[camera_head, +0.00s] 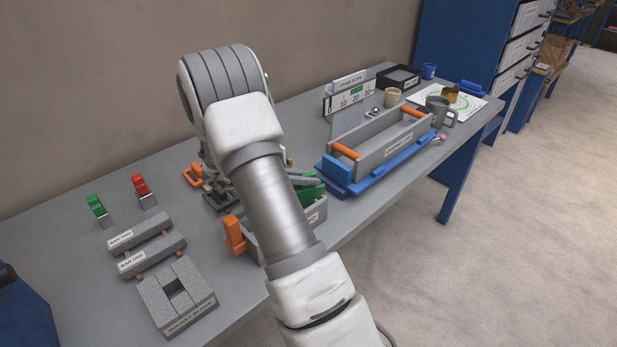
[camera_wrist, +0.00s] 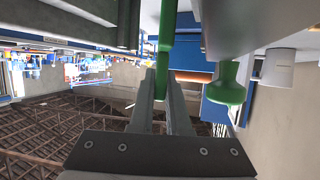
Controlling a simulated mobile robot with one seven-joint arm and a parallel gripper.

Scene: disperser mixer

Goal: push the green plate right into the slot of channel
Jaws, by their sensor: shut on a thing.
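The green plate (camera_head: 309,190) shows partly in the head view, beside my forearm, at a grey channel block (camera_head: 317,214) with a label on its front. My arm covers much of both. In the wrist view a narrow green piece, which looks like part of the green plate (camera_wrist: 165,45), stands between my fingers. My gripper (camera_wrist: 163,88) is shut on it. A green knob (camera_wrist: 230,84) shows to the right of the fingers. The slot itself is hidden, so I cannot tell how far the plate sits in it.
An orange part (camera_head: 236,234) stands at the block's left. A grey tray with orange bars (camera_head: 385,146) sits on a blue base to the right. Socket block (camera_head: 178,297), grey bars (camera_head: 148,238), green button (camera_head: 97,207) and red button (camera_head: 142,188) are left. The table's front edge is close.

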